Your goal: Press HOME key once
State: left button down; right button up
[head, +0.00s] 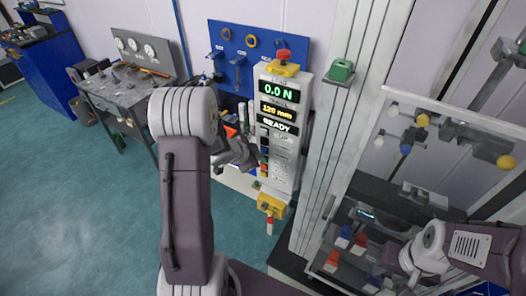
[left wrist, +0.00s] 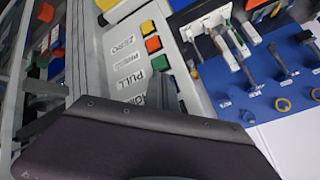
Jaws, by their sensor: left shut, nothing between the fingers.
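The grey control panel (head: 284,160) stands upright in the head view, its displays reading 0.0 N, 120 mm and READY. The HOME label (left wrist: 139,100) is only partly visible, cut off by my dark gripper body. The HOME key is hidden or too unclear to make out. My left gripper (head: 247,160) is shut and empty, close to the panel's left key column; contact cannot be told. My right gripper cannot be made out.
A blue tool board (head: 232,42) hangs behind the panel, and a grey workbench (head: 125,92) stands at left. A yellow clamp (head: 270,203) hangs below the panel. A glass-fronted cabinet (head: 450,115) is at right.

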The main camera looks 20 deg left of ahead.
pick_arm(q)
jog(key=shift+w, duration=0.45)
dwell(0.6)
jog(key=shift+s, duration=0.95)
jog(key=s, duration=0.4)
jog(key=shift+s+a+b, duration=0.25)
jog(key=shift+s+b, duration=0.1)
jog(key=shift+s, duration=0.05)
jog(key=shift+f, duration=0.1)
dwell(0.4)
